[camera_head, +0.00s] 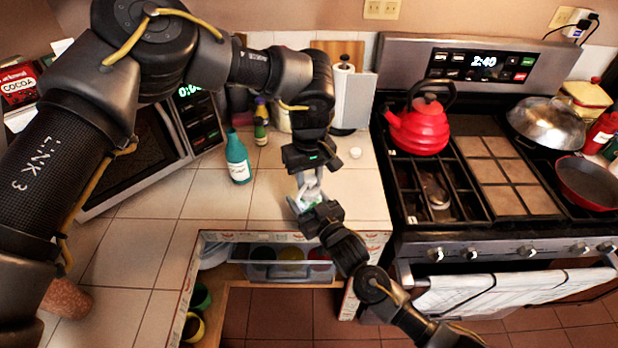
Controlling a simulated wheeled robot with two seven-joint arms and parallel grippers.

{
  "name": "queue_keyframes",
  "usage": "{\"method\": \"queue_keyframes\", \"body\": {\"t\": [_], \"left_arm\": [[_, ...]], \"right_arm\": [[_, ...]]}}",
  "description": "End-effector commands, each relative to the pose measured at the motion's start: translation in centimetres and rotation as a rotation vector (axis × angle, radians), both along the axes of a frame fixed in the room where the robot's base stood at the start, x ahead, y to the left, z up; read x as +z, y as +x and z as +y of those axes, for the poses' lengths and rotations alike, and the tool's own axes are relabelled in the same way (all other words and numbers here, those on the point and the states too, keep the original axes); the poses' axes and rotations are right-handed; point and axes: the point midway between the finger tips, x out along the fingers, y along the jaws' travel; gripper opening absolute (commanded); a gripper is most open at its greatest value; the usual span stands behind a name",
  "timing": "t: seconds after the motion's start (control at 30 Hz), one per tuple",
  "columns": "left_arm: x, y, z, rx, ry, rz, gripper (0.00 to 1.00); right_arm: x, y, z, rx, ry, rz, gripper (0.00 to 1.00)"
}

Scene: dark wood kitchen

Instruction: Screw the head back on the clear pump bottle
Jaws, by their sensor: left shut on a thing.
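The clear pump bottle (309,199) stands near the counter's front edge, to the left of the stove. It is small and partly hidden between my grippers, with a bit of green low on it. My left gripper (307,186) points down from above and is shut on the whitish pump head at the top of the bottle. Whether the head sits on the neck is too small to tell. My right gripper (307,206) reaches up from the lower right, with its fingertips at the bottle's lower part. I cannot tell whether it grips the bottle.
A teal bottle (237,157) stands on the tiled counter to the left. A small white round object (355,152) lies to the right. A paper towel roll (344,95) stands behind. A red kettle (419,127) sits on the stove. An open drawer (290,268) is below the counter.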

Motion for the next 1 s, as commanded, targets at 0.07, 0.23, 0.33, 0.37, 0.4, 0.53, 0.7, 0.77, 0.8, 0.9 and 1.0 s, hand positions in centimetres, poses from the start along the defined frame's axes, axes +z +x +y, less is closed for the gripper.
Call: {"method": "queue_keyframes", "body": {"t": [0.07, 0.23, 0.33, 0.37, 0.4, 0.53, 0.7, 0.77, 0.8, 0.9, 1.0], "left_arm": [[0.0, 0.1, 0.1, 0.004, 0.002, -0.001, 0.33], [0.0, 0.1, 0.1, 0.005, 0.000, -0.001, 0.54], [0.0, 0.0, 0.1, 0.006, 0.000, -0.001, 0.54], [0.0, 0.0, 0.1, 0.006, 0.000, -0.001, 0.54], [0.0, 0.0, 0.0, 0.006, 0.000, -0.001, 0.54], [0.2, 0.1, 0.0, 0.006, 0.000, -0.001, 0.54], [2.1, 0.1, 0.0, 0.006, -0.001, -0.004, 0.54], [3.2, 0.1, 0.1, 0.006, -0.001, -0.004, 0.54], [4.0, 0.2, 0.1, 0.006, 0.000, -0.004, 0.54], [6.2, 0.2, 0.1, 0.006, 0.000, -0.005, 0.54], [8.1, 0.1, 0.1, 0.006, 0.000, -0.004, 0.54]], "right_arm": [[-0.1, 0.0, -0.1, -0.002, -0.001, 0.001, 0.00], [-0.1, 0.0, -0.1, -0.002, -0.001, 0.001, 0.00], [0.0, 0.0, -0.1, -0.002, -0.001, 0.000, 0.00], [0.0, 0.0, -0.1, -0.002, -0.001, 0.000, 0.00], [0.0, 0.0, -0.1, -0.002, -0.001, 0.000, 0.00], [0.0, 0.0, -0.1, -0.002, -0.001, 0.000, 0.00], [0.0, 0.0, -0.1, -0.001, -0.001, 0.000, 0.00], [0.0, 0.0, -0.1, -0.001, -0.001, 0.000, 0.00], [0.0, 0.0, -0.1, -0.001, -0.001, 0.000, 0.00], [0.0, 0.0, -0.1, -0.001, -0.001, 0.000, 0.00], [0.0, 0.0, -0.1, -0.001, -0.001, 0.000, 0.00]]}}
